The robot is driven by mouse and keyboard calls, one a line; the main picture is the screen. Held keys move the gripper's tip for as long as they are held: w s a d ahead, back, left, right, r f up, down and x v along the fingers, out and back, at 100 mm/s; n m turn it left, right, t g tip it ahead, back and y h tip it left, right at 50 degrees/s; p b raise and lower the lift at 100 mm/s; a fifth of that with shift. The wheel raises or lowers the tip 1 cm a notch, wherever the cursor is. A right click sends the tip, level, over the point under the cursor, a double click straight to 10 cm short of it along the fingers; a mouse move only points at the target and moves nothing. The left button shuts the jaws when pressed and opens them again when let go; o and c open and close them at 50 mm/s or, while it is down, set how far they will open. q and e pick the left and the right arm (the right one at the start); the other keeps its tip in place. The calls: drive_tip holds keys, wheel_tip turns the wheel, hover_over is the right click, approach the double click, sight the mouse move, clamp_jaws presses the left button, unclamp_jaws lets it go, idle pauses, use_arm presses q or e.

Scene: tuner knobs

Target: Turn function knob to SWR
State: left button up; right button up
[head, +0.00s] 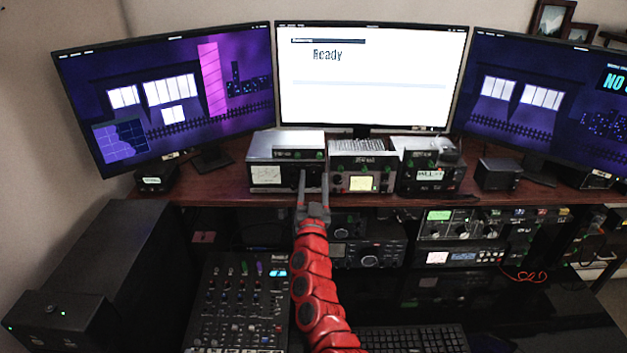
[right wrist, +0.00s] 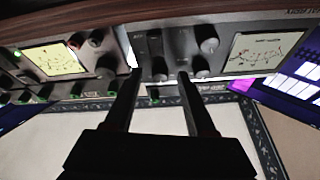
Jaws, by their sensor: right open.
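My right gripper (head: 313,180) reaches up to the front of the left silver-and-black unit (head: 285,145) on the desk shelf. In the right wrist view, which looks upside down, the gripper (right wrist: 158,75) is open, one dark finger on each side of a small dark knob (right wrist: 160,72). I cannot tell whether the fingers touch it. Grey knobs (right wrist: 208,46) and a white meter (right wrist: 262,50) are to the right on the same panel. The knob labels are too small to read, so I cannot tell which is the function knob. My left gripper is not in view.
A middle unit (head: 360,155) and a right unit (head: 425,155) stand beside it on the shelf (head: 225,185). Three monitors (head: 370,95) stand behind. A mixer (head: 235,310) and a keyboard (head: 415,338) lie below.

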clamp_jaws()
drive_tip(key=shift+m, duration=0.4)
drive_tip(key=m+h, duration=0.2)
drive_tip(key=m, duration=0.1)
drive_tip(key=shift+a+r+m, duration=0.1)
drive_tip(key=shift+a+m, duration=0.1)
drive_tip(key=shift+m, duration=0.1)
drive_tip(key=m+g+h, duration=0.1)
drive_tip(key=m, duration=0.2)
drive_tip(key=m+g+h+b, duration=0.1)
drive_tip(key=m+h, duration=0.1)
drive_tip(key=m, duration=0.1)
drive_tip(key=shift+a, duration=0.15)
drive_tip(key=shift+m, duration=0.5)
